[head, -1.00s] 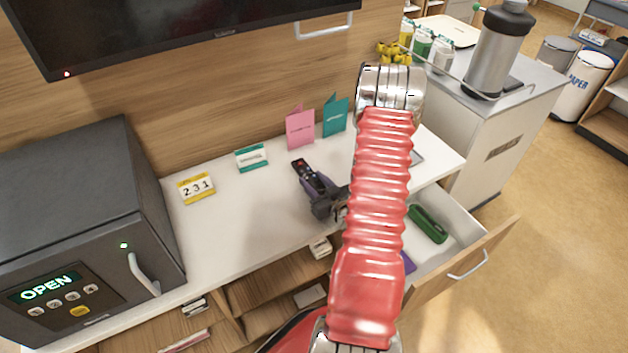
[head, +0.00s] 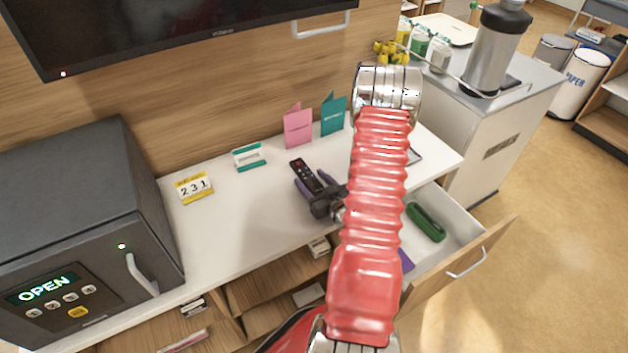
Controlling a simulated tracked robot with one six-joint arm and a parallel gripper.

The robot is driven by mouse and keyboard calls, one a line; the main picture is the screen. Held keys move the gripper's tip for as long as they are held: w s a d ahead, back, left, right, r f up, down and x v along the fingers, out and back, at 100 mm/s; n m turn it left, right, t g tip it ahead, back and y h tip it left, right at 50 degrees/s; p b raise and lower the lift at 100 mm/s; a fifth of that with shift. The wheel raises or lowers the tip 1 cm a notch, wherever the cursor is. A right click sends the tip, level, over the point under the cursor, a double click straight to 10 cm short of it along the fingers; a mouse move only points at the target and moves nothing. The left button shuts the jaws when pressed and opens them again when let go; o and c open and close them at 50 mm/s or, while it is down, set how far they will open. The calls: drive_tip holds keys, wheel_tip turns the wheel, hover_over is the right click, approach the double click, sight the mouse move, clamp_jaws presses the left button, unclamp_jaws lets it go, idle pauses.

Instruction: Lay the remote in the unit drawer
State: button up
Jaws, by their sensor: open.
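The black remote (head: 304,174) lies on the white unit top, with a red button at its far end. My gripper (head: 312,184) is open, its purple-lined fingers on either side of the remote's near half. I cannot tell whether the fingers touch it. The unit drawer (head: 462,262) is pulled open at the right, below the top. A green case (head: 426,222) and a purple thing (head: 406,261) lie in it. My red arm hides the drawer's left part.
A grey safe (head: 80,220) marked OPEN stands at the left. A television hangs above.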

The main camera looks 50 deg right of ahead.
drive_tip(key=v, duration=1.2)
drive_tip(key=shift+r, duration=0.15)
idle(0.5)
drive_tip(key=shift+w, duration=0.1)
